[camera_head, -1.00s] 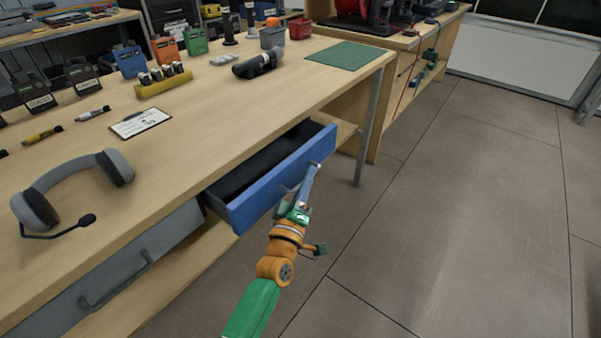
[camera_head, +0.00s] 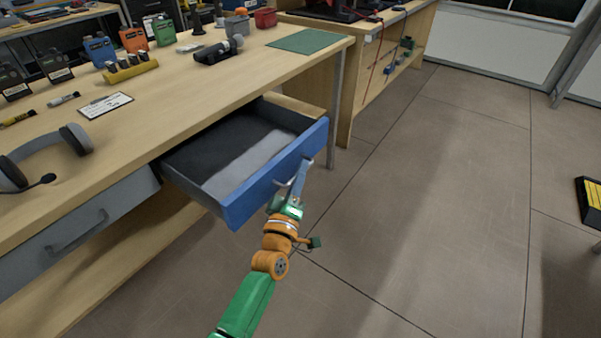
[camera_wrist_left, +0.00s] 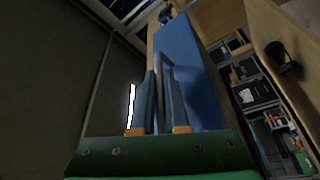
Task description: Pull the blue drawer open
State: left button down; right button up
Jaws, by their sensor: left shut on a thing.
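The blue drawer (camera_head: 275,180) stands well out from under the wooden bench, and its dark interior shows empty. Its blue front also shows in the left wrist view (camera_wrist_left: 190,65), with the handle (camera_wrist_left: 162,75) between my fingers. My left gripper (camera_head: 303,172) is at the drawer's front face, shut on the handle. The fingers hide part of the handle in the head view. My right gripper is in neither view.
A grey drawer (camera_head: 75,235) is shut to the left. The bench top (camera_head: 150,130) bears a headset (camera_head: 45,155), a clipboard (camera_head: 106,105) and a green mat (camera_head: 303,41). The floor (camera_head: 430,190) to the right is clear. A black and yellow object (camera_head: 590,203) is at the right edge.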

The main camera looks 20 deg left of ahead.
pick_arm(q)
jog(key=c, duration=0.9)
grip_release()
jog(key=v, duration=0.7)
jog(key=shift+p, duration=0.4)
